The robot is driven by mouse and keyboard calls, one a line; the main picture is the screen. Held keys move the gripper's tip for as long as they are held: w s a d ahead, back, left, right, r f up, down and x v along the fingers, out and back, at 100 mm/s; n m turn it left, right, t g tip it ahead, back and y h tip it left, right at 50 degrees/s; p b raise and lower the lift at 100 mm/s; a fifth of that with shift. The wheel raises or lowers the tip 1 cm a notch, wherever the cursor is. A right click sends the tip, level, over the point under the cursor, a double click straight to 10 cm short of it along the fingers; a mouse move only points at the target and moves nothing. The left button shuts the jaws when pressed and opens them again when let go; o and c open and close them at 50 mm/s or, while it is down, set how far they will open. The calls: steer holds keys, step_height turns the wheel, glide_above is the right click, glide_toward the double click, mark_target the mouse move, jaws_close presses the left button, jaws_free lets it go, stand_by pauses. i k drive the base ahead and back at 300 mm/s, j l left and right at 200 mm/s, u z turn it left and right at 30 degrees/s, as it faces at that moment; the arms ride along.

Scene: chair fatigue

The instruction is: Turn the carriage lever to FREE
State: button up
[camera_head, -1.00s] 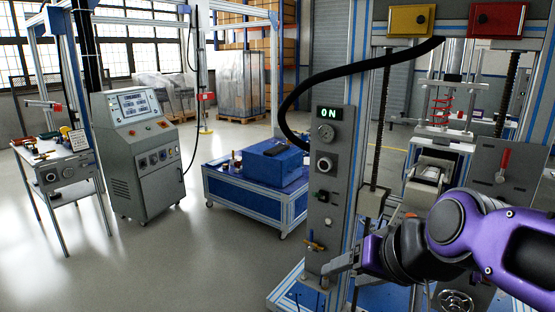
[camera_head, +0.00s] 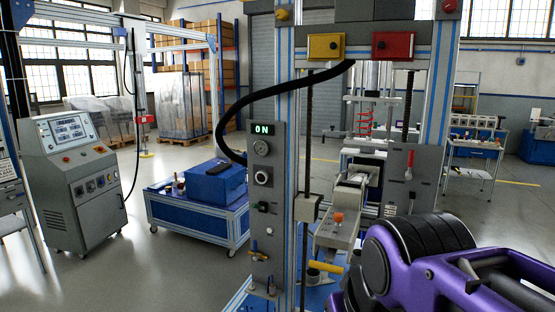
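A red-handled lever (camera_head: 410,163) stands upright on a grey plate (camera_head: 399,185) at the right of the test frame. I take it for the carriage lever, but no FREE marking can be read. A second handle, a yellow bar (camera_head: 328,266), sits low in the frame under a grey arm-like part with an orange knob (camera_head: 338,217). My purple and black arm fills the lower right, in front of the frame's base. My gripper's fingers do not show; they are hidden or outside the view.
The control column (camera_head: 265,210) reads ON and carries a gauge and knobs. A black hose (camera_head: 240,105) arches over to the frame's top. A blue cart (camera_head: 195,215) and a grey console (camera_head: 75,180) stand to the left. Open floor lies between them and at far right.

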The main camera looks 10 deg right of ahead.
mark_target(410, 163)
steer(key=z, duration=0.95)
